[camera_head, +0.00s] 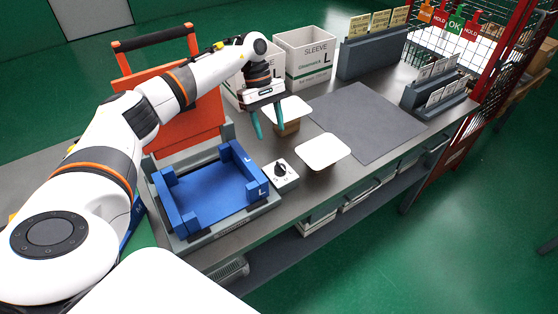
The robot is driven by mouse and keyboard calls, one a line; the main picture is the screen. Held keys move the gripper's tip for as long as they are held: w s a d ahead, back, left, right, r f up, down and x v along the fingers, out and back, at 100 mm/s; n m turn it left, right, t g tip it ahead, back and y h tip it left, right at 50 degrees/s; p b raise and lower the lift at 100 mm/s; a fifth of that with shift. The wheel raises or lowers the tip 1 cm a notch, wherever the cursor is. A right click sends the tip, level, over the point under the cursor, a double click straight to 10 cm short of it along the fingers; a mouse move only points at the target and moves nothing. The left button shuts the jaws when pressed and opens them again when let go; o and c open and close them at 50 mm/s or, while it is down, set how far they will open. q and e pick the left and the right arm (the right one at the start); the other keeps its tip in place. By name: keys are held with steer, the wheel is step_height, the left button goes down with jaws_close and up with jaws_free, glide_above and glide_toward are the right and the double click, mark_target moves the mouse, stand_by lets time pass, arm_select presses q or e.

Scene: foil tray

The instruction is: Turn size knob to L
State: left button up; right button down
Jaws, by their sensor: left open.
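The size knob is a black knob (280,169) on a small white box (284,177). The box stands on the grey bench just right of the blue tray fixture (213,192). The knob's pointer setting and the marks around it are too small to read. My left gripper (257,132) hangs above the bench, behind and a little left of the knob, with teal fingers pointing down. It is open, with nothing between its fingers, and apart from the knob. My right gripper is not in view.
Two white foil-like squares (322,151) (291,109) stand close right of the knob and gripper. SLEEVE L cartons (308,63) stand behind. An orange frame (175,128) rises at left. A dark grey mat (368,122) lies clear at right.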

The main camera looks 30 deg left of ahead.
mark_target(279, 164)
arm_select(q)
steer(key=p+x, duration=0.3)
steer(key=x, duration=0.7)
steer(key=shift+d+p, duration=0.25)
steer(key=shift+p, duration=0.15)
steer(key=shift+d+f, duration=0.1)
steer(key=shift+f, duration=0.45)
steer(key=c, duration=1)
steer(key=shift+o, duration=0.2)
